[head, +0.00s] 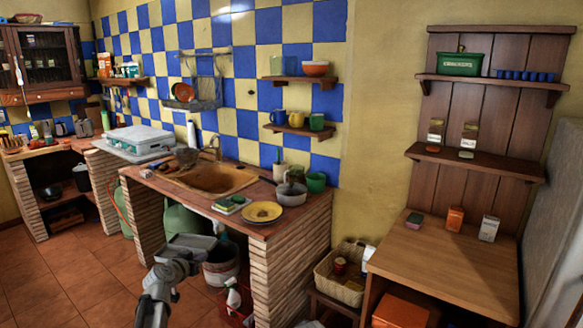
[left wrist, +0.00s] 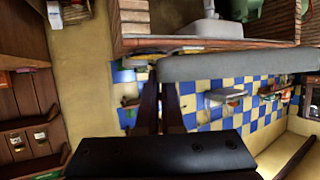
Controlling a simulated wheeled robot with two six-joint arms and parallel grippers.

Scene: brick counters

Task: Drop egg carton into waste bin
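A flat grey box-like object (head: 190,247), which looks like the egg carton, is at the end of my left arm in the head view. In the left wrist view it is a long grey slab (left wrist: 240,64) across the fingertips. My left gripper (head: 177,265) appears shut on one end of it; its dark fingers (left wrist: 161,92) are close together and meet the slab. A pale round bin (head: 221,268) stands on the floor under the sink counter, just right of the carton in the picture, and is partly hidden. It may be the waste bin. My right gripper is not in view.
The brick sink counter (head: 270,223) holds a yellow plate (head: 262,212) and a pot. A red crate (head: 236,312) with a spray bottle and a wicker basket (head: 343,283) stand lower right. A green tank (head: 183,224) is under the counter. Tiled floor (head: 70,278) at left is clear.

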